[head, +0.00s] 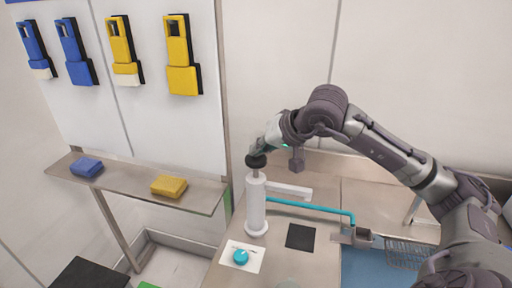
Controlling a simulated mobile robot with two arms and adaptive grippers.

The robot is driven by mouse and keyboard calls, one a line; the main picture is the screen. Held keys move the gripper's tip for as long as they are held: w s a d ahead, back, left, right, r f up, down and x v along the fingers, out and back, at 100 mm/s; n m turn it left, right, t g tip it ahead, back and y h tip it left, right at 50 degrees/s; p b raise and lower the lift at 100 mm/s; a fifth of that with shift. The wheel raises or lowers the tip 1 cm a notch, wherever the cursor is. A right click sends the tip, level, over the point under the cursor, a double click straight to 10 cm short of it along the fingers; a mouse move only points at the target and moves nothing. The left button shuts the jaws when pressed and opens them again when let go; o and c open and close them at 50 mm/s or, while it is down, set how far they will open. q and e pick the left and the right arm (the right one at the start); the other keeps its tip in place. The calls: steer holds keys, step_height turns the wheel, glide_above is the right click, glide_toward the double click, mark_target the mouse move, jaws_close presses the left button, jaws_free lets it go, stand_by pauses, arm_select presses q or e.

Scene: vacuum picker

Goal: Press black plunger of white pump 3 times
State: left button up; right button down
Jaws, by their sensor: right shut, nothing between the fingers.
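The white pump (256,206) stands upright on the counter, a tall white cylinder on a round white base. Its black plunger (256,160) is at the top, with a light rod below it. My right gripper (258,148) comes in from the right and is shut, with nothing held. Its fingertips are right at the top of the plunger; whether they touch it cannot be told for sure. My left gripper is not in view.
A white bar (290,190) and a blue tube (315,208) extend right of the pump. A blue disc (241,257) on white paper and a black square (300,237) lie nearby. A metal shelf (135,184) holds blue (87,167) and yellow (169,186) blocks.

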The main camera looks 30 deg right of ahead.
steer(key=shift+w+r+p, duration=0.1)
steer(key=shift+r+p, duration=0.85)
steer(key=shift+r, duration=0.6)
step_height(320, 180, up, 5)
steer(key=p, duration=0.3)
steer(key=shift+p, duration=0.3)
stand_by(0.9)
